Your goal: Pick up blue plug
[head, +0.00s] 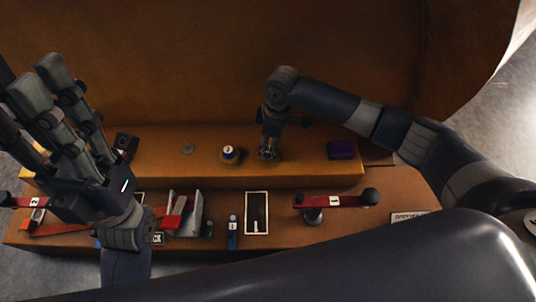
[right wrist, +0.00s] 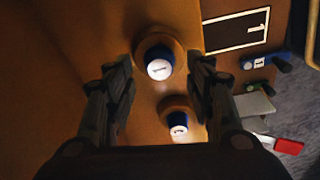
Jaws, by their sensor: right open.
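A blue plug with a white numbered top (head: 228,153) stands in a round brown seat on the upper step of the bench. The right wrist view shows two such blue plugs, one farther out (right wrist: 159,68) and one nearer the palm (right wrist: 178,130). My right gripper (head: 268,153) points down just right of the visible plug in the head view and seems to hide the other. Its fingers (right wrist: 160,82) are apart, with the farther plug between them in the picture; I see no contact. My left gripper (head: 42,80) is raised at the left, fingers up; its opening is unclear.
Lower down are a framed panel (head: 256,227), a blue handle (head: 232,232) and a red lever (head: 330,202). A tall brown wall (head: 180,65) rises behind.

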